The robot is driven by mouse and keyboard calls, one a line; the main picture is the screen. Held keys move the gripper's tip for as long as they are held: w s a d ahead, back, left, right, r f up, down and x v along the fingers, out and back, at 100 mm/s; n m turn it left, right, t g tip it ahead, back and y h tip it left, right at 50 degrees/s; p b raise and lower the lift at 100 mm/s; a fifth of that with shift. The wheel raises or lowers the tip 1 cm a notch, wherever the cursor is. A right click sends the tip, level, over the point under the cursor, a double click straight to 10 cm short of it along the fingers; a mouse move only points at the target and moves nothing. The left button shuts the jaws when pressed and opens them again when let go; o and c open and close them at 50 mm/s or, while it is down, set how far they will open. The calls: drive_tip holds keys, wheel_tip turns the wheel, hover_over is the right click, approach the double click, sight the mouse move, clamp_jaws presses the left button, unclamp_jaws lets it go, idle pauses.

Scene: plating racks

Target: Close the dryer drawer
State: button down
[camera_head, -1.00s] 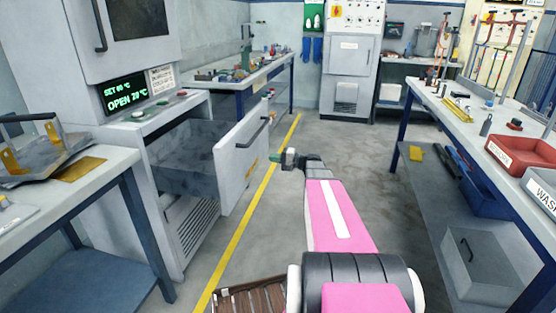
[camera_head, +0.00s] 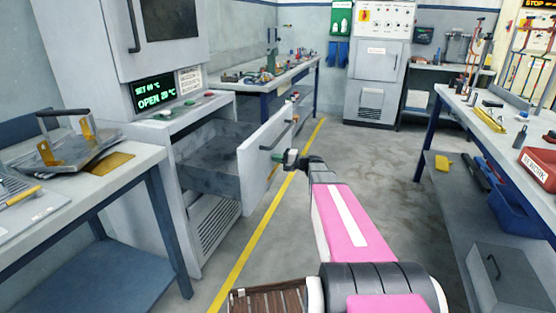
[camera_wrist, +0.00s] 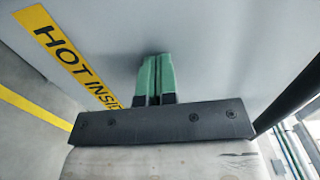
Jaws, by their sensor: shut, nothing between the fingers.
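The dryer (camera_head: 170,105) stands at the left in the head view, with a lit display (camera_head: 154,93) reading "OPEN". Its drawer (camera_head: 268,150) is pulled out, with a grey front panel, a dark handle (camera_head: 277,134) and an empty-looking inside. My gripper (camera_head: 279,158) is at the drawer's front face, below the handle. In the wrist view my gripper's green fingers (camera_wrist: 155,78) are together and point at the grey drawer front (camera_wrist: 210,45), beside a yellow "HOT INSIDE" label (camera_wrist: 70,55). The fingertips are at or very near the panel; I cannot tell whether they touch.
A left bench (camera_head: 120,168) holds a metal fixture (camera_head: 70,145). A cluttered bench (camera_head: 262,82) stands behind the drawer. A right bench (camera_head: 470,115) holds tools and a red bin (camera_head: 540,160). The floor (camera_head: 365,165) between is clear, with a yellow line (camera_head: 262,225).

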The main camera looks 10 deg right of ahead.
sight(258, 197)
drive_tip(key=x, duration=3.2)
drive_tip(key=shift+w, duration=0.1)
drive_tip(key=shift+w+a+r, duration=0.1)
drive_tip(key=shift+a, duration=0.05)
